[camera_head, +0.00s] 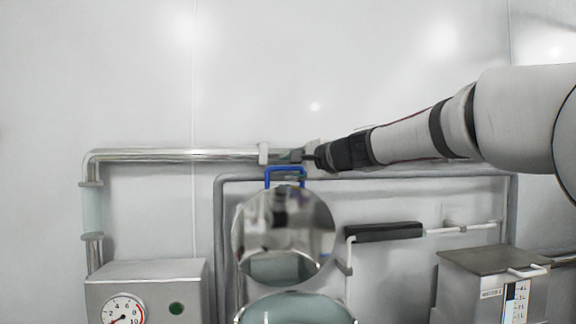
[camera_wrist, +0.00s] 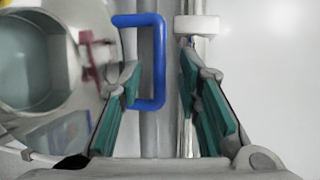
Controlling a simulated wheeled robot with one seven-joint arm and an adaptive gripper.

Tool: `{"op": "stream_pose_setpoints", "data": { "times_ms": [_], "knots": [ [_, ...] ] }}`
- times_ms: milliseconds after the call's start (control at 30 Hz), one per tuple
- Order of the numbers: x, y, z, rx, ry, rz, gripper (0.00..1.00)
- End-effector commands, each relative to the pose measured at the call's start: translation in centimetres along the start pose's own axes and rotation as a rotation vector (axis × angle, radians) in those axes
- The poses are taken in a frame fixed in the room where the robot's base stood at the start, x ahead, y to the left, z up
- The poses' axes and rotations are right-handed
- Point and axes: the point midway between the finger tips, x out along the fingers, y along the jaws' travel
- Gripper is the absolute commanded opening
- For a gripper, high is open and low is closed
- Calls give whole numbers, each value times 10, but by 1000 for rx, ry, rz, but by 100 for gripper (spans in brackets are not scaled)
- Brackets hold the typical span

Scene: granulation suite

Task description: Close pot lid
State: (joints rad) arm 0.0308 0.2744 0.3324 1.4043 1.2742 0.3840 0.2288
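The pot lid (camera_head: 283,235) is a round, mirror-like metal disc standing upright, swung open above the pot. The pot (camera_head: 296,309) shows only its round pale-green opening at the bottom edge of the head view. A blue U-shaped handle (camera_head: 285,171) sits on the lid's top edge. My gripper (camera_head: 303,158) is at this handle, reaching in from the right. In the wrist view, my gripper (camera_wrist: 158,75) is open, with teal finger pads on either side of the handle's outer bar (camera_wrist: 160,60). The left finger is nearer the bar and overlaps the handle's lower leg; contact is unclear.
A metal pipe (camera_head: 180,154) runs along the wall behind the handle. A gauge box (camera_head: 150,285) stands at lower left, and a metal cabinet (camera_head: 480,285) at lower right. A black-sleeved pipe (camera_head: 384,232) lies right of the lid. The wall above is bare.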

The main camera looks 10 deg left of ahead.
Motion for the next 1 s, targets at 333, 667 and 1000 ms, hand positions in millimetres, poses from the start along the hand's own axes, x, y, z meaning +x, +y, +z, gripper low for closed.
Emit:
{"op": "stream_pose_setpoints", "data": {
  "times_ms": [333,667,1000],
  "knots": [
    [36,0,0,0,0,0,31],
    [39,0,0,-1,1,0,31],
    [39,0,0,-1,1,0,0]
  ]
}}
